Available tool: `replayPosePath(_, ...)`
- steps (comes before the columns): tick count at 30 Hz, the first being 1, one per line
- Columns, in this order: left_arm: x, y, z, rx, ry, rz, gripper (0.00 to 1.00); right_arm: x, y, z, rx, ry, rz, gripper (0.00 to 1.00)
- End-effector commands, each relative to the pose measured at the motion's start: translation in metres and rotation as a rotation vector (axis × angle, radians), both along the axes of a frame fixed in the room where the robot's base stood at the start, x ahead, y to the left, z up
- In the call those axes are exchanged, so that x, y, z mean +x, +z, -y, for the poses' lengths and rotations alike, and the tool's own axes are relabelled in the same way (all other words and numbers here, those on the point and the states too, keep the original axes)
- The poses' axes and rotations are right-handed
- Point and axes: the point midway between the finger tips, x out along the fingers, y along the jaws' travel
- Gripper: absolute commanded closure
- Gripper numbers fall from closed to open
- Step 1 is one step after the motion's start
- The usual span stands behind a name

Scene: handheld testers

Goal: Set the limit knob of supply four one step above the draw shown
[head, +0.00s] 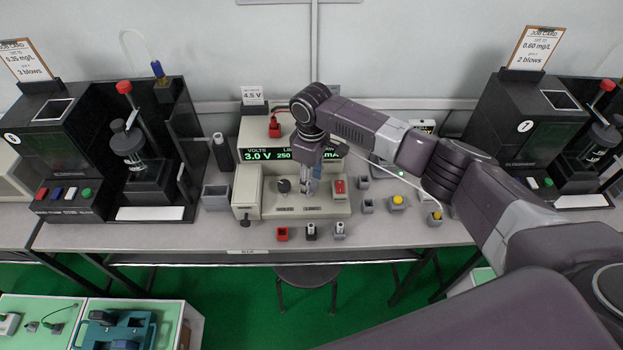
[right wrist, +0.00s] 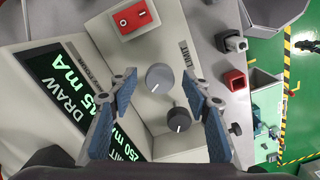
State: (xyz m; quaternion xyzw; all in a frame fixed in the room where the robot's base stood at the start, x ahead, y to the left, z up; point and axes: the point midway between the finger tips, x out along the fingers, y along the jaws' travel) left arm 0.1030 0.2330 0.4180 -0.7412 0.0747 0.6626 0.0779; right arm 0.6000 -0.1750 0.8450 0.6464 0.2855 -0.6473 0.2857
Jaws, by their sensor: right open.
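The power supply (head: 249,188) stands on the bench in the head view; its number is not readable. Its display (head: 258,155) reads 3.0 V and a limit of 250 mA. In the right wrist view a draw reading (right wrist: 72,100) ends in 5 mA, its front partly cut off. The grey limit knob (right wrist: 160,78), beside the LIMIT label, lies between the spread fingers of my right gripper (right wrist: 158,80), with gaps on both sides. The dark knob (right wrist: 179,118) is near one finger. In the head view my right gripper (head: 308,184) is in front of the panel. My left gripper is out of view.
A red rocker switch (right wrist: 135,18) sits close beside the grey knob. Small red and grey holders (head: 282,234) stand along the bench's front edge. Dark testers flank the supply, one at left (head: 60,150) and one at right (head: 515,125).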

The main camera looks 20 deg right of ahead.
Motion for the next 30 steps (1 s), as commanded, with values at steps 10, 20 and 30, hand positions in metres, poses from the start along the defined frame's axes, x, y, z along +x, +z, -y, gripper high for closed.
replayPosePath(10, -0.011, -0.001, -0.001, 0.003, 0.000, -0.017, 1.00, 0.000, 0.000, 0.000, 0.000, 0.000, 0.000, 0.74)
replayPosePath(20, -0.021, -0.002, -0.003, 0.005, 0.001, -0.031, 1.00, 0.000, 0.000, 0.000, 0.000, 0.003, 0.000, 0.97)
replayPosePath(30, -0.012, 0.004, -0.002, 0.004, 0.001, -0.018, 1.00, 0.000, 0.002, 0.000, 0.001, 0.118, 0.001, 0.97)
